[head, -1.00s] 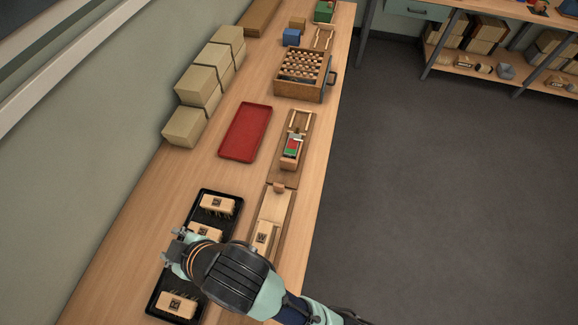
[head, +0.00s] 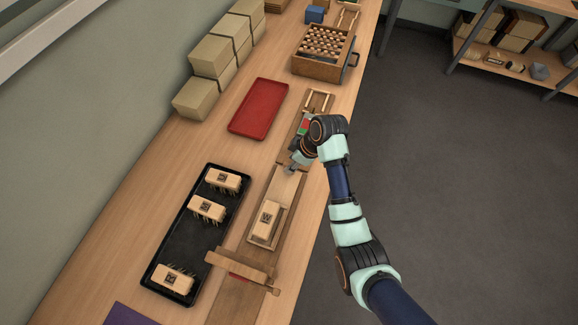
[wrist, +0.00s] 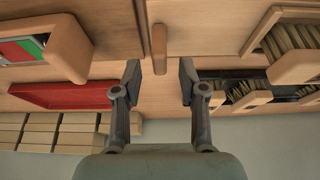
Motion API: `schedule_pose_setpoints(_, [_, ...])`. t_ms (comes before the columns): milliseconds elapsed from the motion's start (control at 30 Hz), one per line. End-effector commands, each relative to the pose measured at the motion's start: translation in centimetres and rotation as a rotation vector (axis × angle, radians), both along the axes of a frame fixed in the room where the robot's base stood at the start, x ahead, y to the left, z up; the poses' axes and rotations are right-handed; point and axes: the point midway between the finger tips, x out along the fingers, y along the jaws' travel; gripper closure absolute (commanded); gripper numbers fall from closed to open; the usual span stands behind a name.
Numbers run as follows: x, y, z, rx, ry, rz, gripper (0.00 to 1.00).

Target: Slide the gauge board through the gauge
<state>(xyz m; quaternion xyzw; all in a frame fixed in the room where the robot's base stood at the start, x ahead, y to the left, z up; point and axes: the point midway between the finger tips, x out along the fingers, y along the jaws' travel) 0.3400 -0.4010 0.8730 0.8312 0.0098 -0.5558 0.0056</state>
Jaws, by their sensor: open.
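The long pale wooden board (head: 288,184), which I take for the gauge board, lies lengthwise on the bench with a brush block (head: 264,220) marked W on it. A wooden crossbar (head: 238,266), apparently the gauge, spans the track at its near end. My gripper (head: 293,168) is at the board's far end, and my wrist partly hides that area. In the wrist view my gripper (wrist: 158,82) is open, with a finger on each side of a small wooden peg (wrist: 159,45). Gaps show on both sides of the peg.
A black tray (head: 172,232) with several brush blocks lies left of the board. A red tray (head: 259,108) lies farther back. A holder with red and green pieces (wrist: 25,48) is close to my gripper. The bench's right edge runs near my arm.

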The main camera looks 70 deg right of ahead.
Motion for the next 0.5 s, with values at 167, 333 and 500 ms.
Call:
schedule_pose_setpoints(167, [1.0,0.1,-2.5,0.001,0.000,0.001,0.58])
schedule_pose_setpoints(333, [1.2,0.0,-2.8,-0.002,-0.001,-0.001,0.58])
schedule_pose_setpoints(500, [1.2,0.0,-2.8,-0.002,-0.001,-0.001,0.62])
